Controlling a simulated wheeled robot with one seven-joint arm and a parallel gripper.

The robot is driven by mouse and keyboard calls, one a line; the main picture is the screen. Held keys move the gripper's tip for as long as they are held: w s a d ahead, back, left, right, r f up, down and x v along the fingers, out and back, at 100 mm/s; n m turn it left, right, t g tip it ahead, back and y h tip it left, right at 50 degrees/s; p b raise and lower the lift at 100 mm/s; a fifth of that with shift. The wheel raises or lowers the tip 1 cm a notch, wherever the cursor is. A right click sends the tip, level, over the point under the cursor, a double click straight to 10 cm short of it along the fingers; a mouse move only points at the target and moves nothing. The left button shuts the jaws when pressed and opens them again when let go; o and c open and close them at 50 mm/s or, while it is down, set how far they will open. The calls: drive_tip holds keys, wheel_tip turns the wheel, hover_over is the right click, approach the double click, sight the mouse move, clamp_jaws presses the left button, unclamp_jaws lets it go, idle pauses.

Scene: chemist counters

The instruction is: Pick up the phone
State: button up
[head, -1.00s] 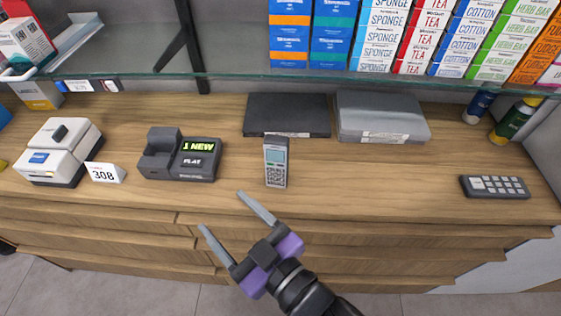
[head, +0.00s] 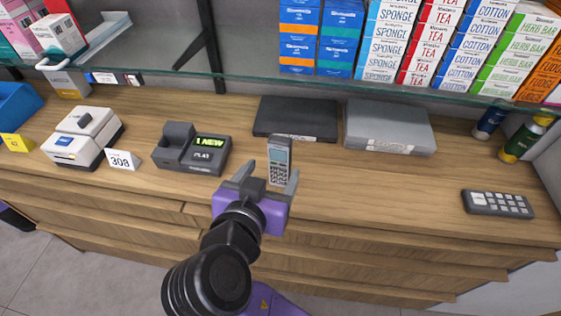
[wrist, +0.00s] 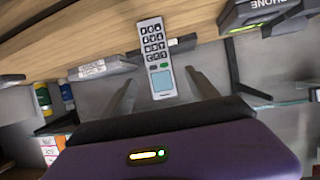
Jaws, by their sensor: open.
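The phone (head: 280,157) is a grey handset with a screen above a keypad. It appears to stand upright on the wooden counter, right of the dark phone base (head: 192,152) with its lit "1 NEW" display. My gripper (head: 271,172) is open and empty, in front of the phone. In the wrist view, the phone (wrist: 157,60) shows upside down between the two spread fingers (wrist: 160,76). I cannot tell whether either finger touches it.
A black flat box (head: 296,121) and a grey flat box (head: 391,127) lie behind the phone. A white device (head: 84,137) and a "308" card (head: 122,160) are at left. A keypad remote (head: 497,204) lies at right. A glass shelf (head: 330,79) overhangs the back.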

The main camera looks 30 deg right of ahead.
sight(278, 161)
drive_tip(key=p+x, duration=0.1)
drive_tip(key=x, duration=0.6)
drive_tip(key=shift+d+f, duration=0.1)
drive_tip(key=shift+f, duration=0.05)
clamp_jaws()
